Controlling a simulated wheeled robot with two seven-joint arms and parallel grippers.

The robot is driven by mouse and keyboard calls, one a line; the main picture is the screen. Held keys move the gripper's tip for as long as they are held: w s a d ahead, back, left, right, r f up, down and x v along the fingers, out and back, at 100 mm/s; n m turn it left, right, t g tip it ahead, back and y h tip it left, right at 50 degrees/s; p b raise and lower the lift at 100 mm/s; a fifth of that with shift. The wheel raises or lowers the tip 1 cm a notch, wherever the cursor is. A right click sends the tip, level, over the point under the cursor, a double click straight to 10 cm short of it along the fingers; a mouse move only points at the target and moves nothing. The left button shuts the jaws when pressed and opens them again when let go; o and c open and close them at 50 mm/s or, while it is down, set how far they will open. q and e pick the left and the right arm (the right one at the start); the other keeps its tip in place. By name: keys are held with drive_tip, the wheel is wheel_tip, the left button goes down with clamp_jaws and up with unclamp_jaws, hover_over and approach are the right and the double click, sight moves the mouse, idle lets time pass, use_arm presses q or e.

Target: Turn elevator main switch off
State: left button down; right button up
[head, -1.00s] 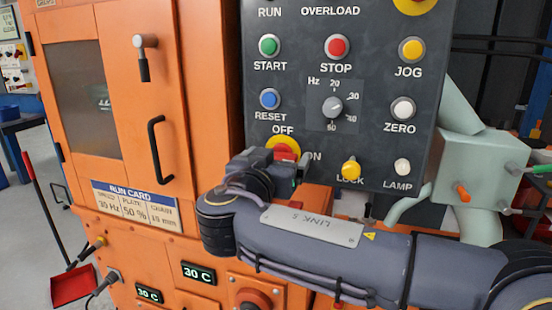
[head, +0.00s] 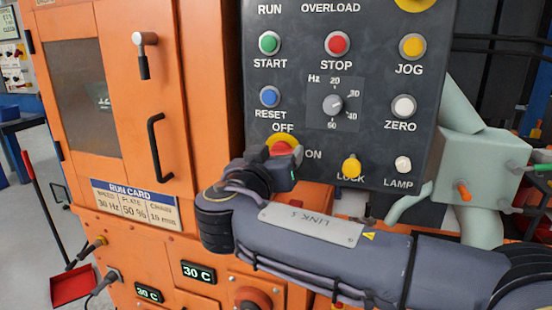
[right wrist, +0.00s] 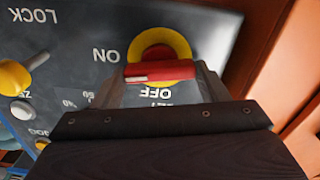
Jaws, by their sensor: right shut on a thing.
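The main switch (head: 281,148) is a red handle on a yellow disc, low on the dark control panel, with OFF above it and ON to its right. In the right wrist view, which is upside down, the red handle (right wrist: 160,71) lies level, its white mark at the end towards ON. My right gripper (head: 290,163) is at the switch, with one finger at each end of the handle, shut on it. The gripper hides the lower part of the switch in the head view. My left gripper is not in view.
The yellow LOCK knob (head: 351,167) and the LAMP knob (head: 403,165) are right of the switch. The RESET button (head: 270,97) is above it. An orange cabinet (head: 180,80) with a black door handle (head: 157,147) stands to the left. A pale green box (head: 480,160) is at right.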

drive_tip(key=shift+a+f+n+p, duration=0.15)
drive_tip(key=shift+n+p, duration=0.75)
drive_tip(key=shift+n, duration=2.95)
drive_tip(key=shift+a+f+n+p, duration=0.1)
drive_tip(key=shift+n+p, duration=0.75)
drive_tip(key=shift+n, duration=3)
drive_tip(key=shift+d, duration=0.1)
drive_tip(key=o, duration=1)
drive_tip(key=v, duration=0.7)
drive_tip(key=shift+s, duration=0.35)
